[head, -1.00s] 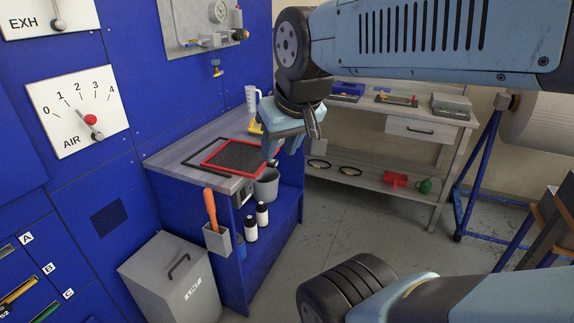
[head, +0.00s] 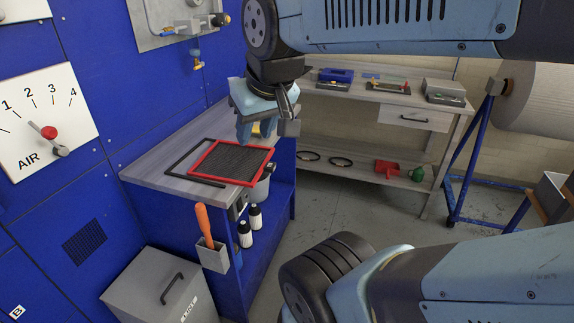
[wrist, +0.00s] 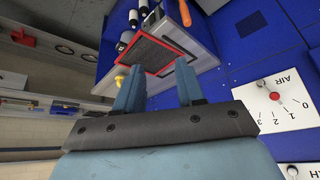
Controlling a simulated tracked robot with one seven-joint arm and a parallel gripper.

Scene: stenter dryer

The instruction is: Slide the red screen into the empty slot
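The red screen (head: 232,161), a red frame with dark mesh, lies flat on the grey top of the blue bench (head: 165,163). A black frame (head: 190,165) lies to its left, partly under or against it; I cannot tell which. My gripper (head: 262,135) is above the bench, at the far side of the red screen. In the wrist view my gripper (wrist: 158,88) has its two blue fingers apart with nothing between them. The red screen also shows there (wrist: 160,52), beyond the fingertips. The lettered slots at the wall are mostly out of the head view; only label B (head: 17,311) shows.
A grey bin (head: 165,285) stands on the floor before the bench. A second workbench (head: 400,112) stands behind. An AIR dial (head: 45,125) is on the blue wall.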

